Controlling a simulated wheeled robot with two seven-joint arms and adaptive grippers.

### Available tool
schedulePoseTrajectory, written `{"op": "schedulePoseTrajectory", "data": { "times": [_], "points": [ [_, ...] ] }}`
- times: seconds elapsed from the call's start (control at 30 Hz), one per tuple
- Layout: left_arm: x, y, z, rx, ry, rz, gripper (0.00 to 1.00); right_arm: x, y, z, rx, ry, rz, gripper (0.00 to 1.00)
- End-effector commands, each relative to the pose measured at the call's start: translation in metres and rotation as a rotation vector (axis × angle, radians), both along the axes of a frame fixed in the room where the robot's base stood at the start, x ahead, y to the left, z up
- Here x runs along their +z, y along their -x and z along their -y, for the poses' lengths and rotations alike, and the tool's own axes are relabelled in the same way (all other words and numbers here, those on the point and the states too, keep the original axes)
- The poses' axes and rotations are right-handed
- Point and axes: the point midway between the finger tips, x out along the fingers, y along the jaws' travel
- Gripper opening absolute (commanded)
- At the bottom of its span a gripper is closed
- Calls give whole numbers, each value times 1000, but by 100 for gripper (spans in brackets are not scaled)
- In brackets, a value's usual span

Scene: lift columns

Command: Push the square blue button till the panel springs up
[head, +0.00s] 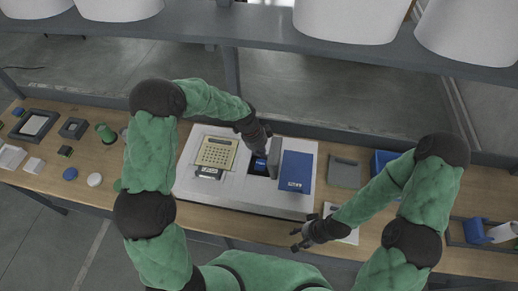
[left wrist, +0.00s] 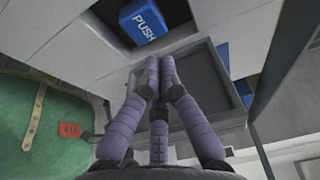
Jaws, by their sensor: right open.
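The square blue button (head: 260,165), marked PUSH, sits in a dark square recess in the white console (head: 240,200). It also shows at the top of the left wrist view (left wrist: 143,20). My left gripper (head: 265,146) is just above and behind the recess in the head view. In the left wrist view its fingers (left wrist: 160,68) are drawn together, empty, with tips a little short of the button. A grey panel (head: 275,157) stands steeply tilted beside the recess, right of the button. My right gripper (head: 298,238) is open and empty at the console's front right corner.
A tan calculator-like device (head: 216,152) and a blue plate (head: 296,172) are on the console, either side of the recess. A grey square (head: 343,173) lies to the right. Small blocks and trays fill the table's left. A grey shelf (head: 250,25) with white containers crosses behind.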

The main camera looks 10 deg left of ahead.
Motion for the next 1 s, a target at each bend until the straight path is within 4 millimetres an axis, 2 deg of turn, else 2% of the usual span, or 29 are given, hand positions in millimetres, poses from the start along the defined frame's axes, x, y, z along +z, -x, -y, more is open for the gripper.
{"op": "schedulePoseTrajectory", "data": {
  "times": [0.03,0.1,0.23,0.77,1.0],
  "points": [
    [-11,0,-1,1,0,-1,0,-6,0,0,0,0,0,49],
    [-20,0,-1,1,0,-1,0,-9,0,0,0,0,0,49],
    [-30,0,-1,0,0,1,0,-13,0,0,0,0,0,49],
    [-36,0,-1,1,0,1,0,-15,0,0,0,0,0,49],
    [-52,-1,-1,2,0,2,0,-32,0,0,0,0,0,49]
  ]
}}
